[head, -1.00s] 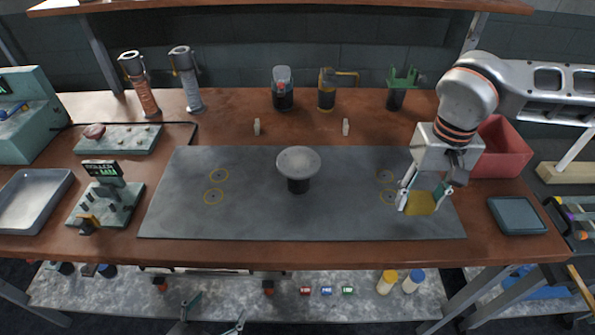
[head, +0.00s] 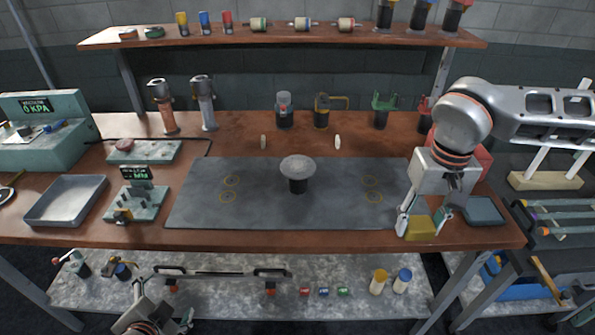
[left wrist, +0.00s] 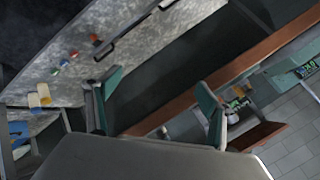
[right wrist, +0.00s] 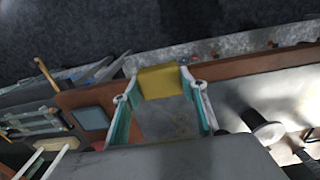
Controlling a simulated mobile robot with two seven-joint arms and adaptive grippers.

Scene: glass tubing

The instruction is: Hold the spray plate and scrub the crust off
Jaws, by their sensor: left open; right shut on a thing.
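The spray plate, a round grey disc (head: 297,167) on a black stem, stands upright at the middle of the dark mat (head: 260,210). It also shows at the right of the right wrist view (right wrist: 262,128). My right gripper (head: 421,226) is shut on a yellow block (head: 420,229), at the mat's front right corner and apart from the plate. The block (right wrist: 160,82) sits between both fingertips in the right wrist view. My left gripper (head: 164,303) is open and empty, low in front of the bench. Its spread fingers (left wrist: 152,92) show in the left wrist view. I cannot make out crust on the disc.
A grey tray (head: 66,202) and a small meter stand (head: 137,201) are left of the mat. Several tools stand along the back. A dark blue-grey pad (head: 484,211) lies right of my right gripper. The bench's front edge and lower shelf are near my left gripper.

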